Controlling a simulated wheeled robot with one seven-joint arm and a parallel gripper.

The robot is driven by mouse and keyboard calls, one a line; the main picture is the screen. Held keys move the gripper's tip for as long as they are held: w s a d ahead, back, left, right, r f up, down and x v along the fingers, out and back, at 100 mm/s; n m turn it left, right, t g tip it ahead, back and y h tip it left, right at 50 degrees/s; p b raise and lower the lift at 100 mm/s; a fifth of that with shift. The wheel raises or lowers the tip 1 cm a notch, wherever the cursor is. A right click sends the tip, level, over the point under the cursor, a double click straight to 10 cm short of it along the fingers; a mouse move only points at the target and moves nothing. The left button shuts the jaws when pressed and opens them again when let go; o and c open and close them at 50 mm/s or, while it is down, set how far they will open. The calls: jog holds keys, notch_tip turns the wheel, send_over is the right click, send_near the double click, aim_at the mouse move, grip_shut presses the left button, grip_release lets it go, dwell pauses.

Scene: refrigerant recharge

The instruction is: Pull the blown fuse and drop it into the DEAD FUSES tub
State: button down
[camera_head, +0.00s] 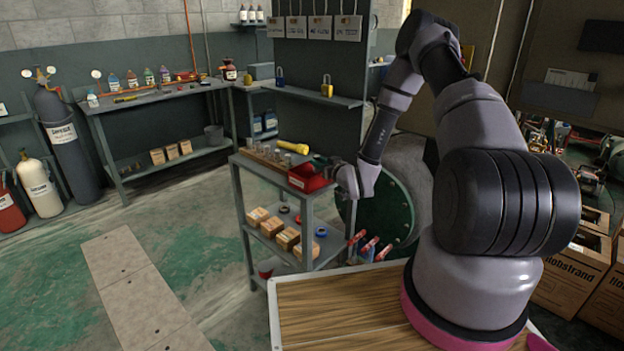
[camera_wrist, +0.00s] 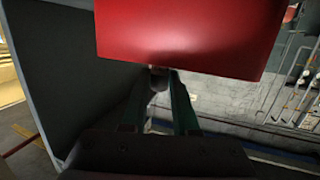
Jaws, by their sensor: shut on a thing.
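A red tub (camera_head: 312,178) with a white label, too small to read, stands at the right end of the grey cart's top shelf. In the wrist view its red wall (camera_wrist: 190,35) fills the top, just beyond my fingertips. My gripper (camera_head: 322,162) is at the tub's rim in the head view; the exact gap cannot be told. In the wrist view my gripper (camera_wrist: 158,90) has its green-edged fingers closed on a small greyish rounded piece (camera_wrist: 158,82), which looks like the fuse. The piece is dim and partly hidden by the fingers.
The grey cart (camera_head: 240,185) also carries a wooden rack (camera_head: 262,158) with several cylinders and a yellow flashlight (camera_head: 293,147). Small boxes (camera_head: 287,238) and tape rolls sit on its lower shelf. A grey panel (camera_head: 320,60) rises behind it.

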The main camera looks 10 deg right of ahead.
jog(key=c, duration=0.6)
grip_release()
jog(key=v, duration=1)
jog(key=shift+s, duration=0.4)
jog(key=shift+d, duration=0.2)
